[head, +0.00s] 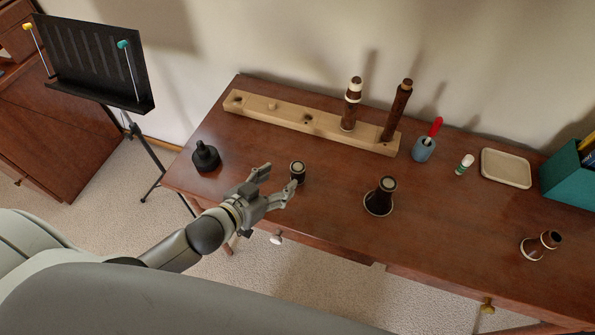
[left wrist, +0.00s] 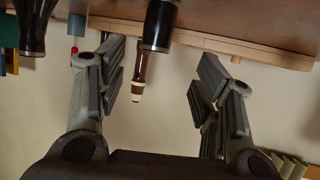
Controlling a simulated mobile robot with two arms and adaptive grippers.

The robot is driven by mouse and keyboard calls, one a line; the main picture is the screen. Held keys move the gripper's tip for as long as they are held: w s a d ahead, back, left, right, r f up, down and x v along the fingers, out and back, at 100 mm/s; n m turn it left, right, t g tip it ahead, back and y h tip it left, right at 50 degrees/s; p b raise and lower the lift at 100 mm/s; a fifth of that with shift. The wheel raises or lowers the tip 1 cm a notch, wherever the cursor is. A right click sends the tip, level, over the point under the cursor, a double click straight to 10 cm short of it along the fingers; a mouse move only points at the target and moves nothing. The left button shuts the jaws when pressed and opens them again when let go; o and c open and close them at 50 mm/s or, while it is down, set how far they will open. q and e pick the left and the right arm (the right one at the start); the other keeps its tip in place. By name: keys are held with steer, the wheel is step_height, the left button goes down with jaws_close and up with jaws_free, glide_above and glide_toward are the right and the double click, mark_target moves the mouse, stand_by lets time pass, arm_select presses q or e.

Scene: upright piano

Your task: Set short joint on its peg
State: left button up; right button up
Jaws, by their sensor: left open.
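The short joint (head: 298,172), a small dark cylinder with a pale ring at its top, stands upright on the table. My left gripper (head: 279,178) is open, its fingers pointing at the joint from the left. In the left wrist view the dark joint (left wrist: 160,26) shows upside down between the spread fingers (left wrist: 158,62), with gaps on both sides. The wooden peg rack (head: 335,127) lies along the back of the table. A short light peg (head: 272,106) stands on its left part, between dark holes. My right gripper is not in view.
A black piece (head: 205,156), a flared dark piece (head: 380,196), a small brown piece (head: 541,245), a blue cup (head: 424,149), a white-green tube (head: 464,165) and a tray (head: 506,168) are on the table.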

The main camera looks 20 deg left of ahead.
mark_target(294, 173)
arm_select(q)
steer(key=x, duration=0.3)
steer(key=shift+w+d+f, duration=0.1)
steer(key=shift+w, duration=0.25)
steer(key=shift+d+f+p+x, duration=0.15)
steer(key=shift+p+x, duration=0.1)
steer(key=shift+x, duration=1.15)
steer(key=shift+d+f+p+x, duration=0.1)
steer(key=shift+p+x, duration=0.15)
steer(key=shift+x, duration=1.15)
steer(key=shift+s, duration=0.2)
steer(key=c, duration=1.1)
